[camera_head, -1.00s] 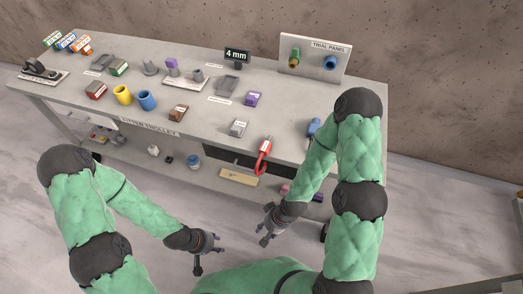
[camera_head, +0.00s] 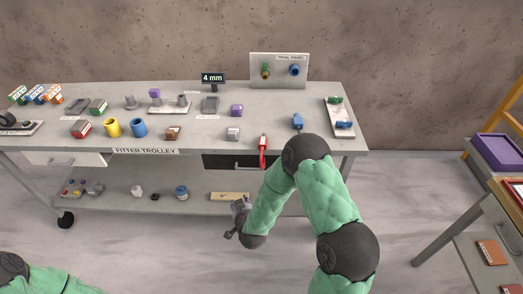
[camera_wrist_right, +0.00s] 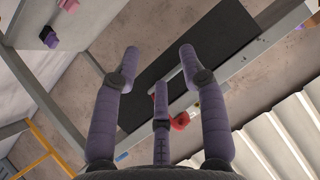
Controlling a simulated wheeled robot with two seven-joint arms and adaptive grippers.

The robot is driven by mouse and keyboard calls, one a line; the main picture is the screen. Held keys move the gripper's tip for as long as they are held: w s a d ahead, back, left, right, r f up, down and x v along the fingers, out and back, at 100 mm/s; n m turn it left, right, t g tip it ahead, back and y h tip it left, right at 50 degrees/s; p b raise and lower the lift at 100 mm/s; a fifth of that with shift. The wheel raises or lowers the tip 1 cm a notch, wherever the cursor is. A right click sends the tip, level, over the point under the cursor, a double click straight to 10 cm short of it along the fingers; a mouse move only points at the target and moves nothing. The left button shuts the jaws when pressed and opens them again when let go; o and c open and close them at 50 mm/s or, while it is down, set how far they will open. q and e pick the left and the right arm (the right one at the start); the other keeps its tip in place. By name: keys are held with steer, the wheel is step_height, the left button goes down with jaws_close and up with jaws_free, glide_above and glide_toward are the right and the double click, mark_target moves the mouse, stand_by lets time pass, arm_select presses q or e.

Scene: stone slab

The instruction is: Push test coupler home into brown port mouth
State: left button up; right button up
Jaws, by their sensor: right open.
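The trial panel (camera_head: 290,84) stands upright at the back of the trolley top. It carries a green and brownish port (camera_head: 265,71) and a blue port (camera_head: 295,70). A brown block (camera_head: 173,132) sits near the front edge. A blue coupler-like piece (camera_head: 297,122) stands at the front right; I cannot tell which piece is the test coupler. My right gripper (camera_head: 237,218) is open and empty, below and in front of the trolley top. Its spread fingers show in the right wrist view (camera_wrist_right: 160,62). My left gripper is out of view.
Yellow (camera_head: 112,127) and blue (camera_head: 139,128) cups, a grey block (camera_head: 233,134) and a purple block (camera_head: 237,110) stand nearby. A white board (camera_head: 339,118) holds green and blue pieces.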

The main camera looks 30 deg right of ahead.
steer(key=w+d+r+m+t+h+b, duration=0.2)
steer(key=d+r+h, duration=0.2)
steer(key=d+r, duration=0.15)
steer(key=m+t+h, duration=0.1)
steer(key=m+h, duration=0.1)
steer(key=h, duration=0.1)
glide_toward(263, 142)
steer(key=shift+h, duration=0.4)
steer(key=w+d+b, duration=0.1)
steer(key=w+f+b, duration=0.1)
steer(key=w, duration=0.1)
steer(key=w+d+f+b, duration=0.1)
steer(key=b, duration=0.1)
steer(key=shift+w+d+f, duration=0.2)
steer(key=shift+d+f, duration=0.05)
steer(key=shift+d, duration=0.1)
jaws_close()
